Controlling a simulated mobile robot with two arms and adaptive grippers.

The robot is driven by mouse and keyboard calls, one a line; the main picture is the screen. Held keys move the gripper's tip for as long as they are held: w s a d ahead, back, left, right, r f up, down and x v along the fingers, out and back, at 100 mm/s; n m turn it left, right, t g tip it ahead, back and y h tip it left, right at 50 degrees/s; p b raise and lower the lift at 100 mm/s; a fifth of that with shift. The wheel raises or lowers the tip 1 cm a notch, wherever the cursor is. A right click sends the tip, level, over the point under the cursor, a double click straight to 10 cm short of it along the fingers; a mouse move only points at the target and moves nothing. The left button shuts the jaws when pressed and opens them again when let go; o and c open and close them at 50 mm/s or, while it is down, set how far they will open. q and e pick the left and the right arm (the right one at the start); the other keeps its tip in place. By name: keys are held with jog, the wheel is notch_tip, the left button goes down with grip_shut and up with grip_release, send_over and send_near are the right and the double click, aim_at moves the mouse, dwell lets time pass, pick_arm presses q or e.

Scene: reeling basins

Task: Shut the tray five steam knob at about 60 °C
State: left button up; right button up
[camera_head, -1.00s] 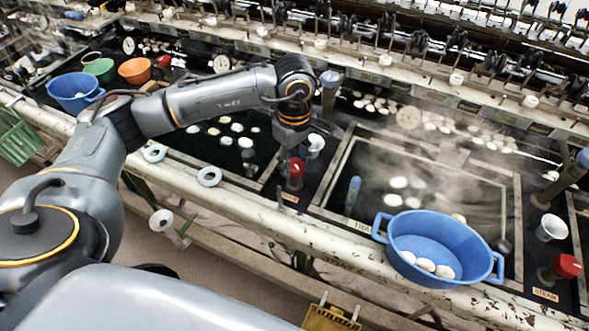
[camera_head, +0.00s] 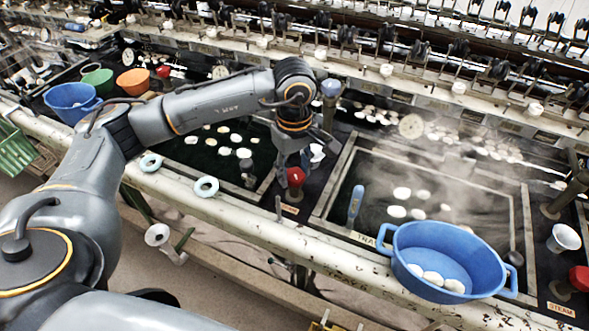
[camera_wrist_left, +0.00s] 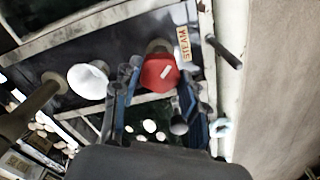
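A red steam knob (camera_head: 296,177) stands on the dark strip between two trays, with a STEAM label in front of it. My left gripper (camera_head: 293,160) points down right at this knob. In the left wrist view the red knob (camera_wrist_left: 159,72) sits between the two spread fingers, and I see no clear grip on it. A steaming tray (camera_head: 335,184) with white cocoons lies to its right; its label is partly hidden by the basin. A blue thermometer (camera_head: 355,203) leans in that tray, its reading too small to tell. My right gripper is out of view.
A blue basin (camera_head: 392,262) with cocoons stands on the front rail. Another red knob (camera_head: 578,278) is at far right. Pale rings (camera_head: 205,187) lie on the rail. Reeling machinery runs along the back.

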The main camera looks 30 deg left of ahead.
aim_at(294, 174)
pick_arm(q)
jog(key=o, duration=0.3)
notch_tip(294, 174, up, 12)
dwell(0.6)
dwell(4.5)
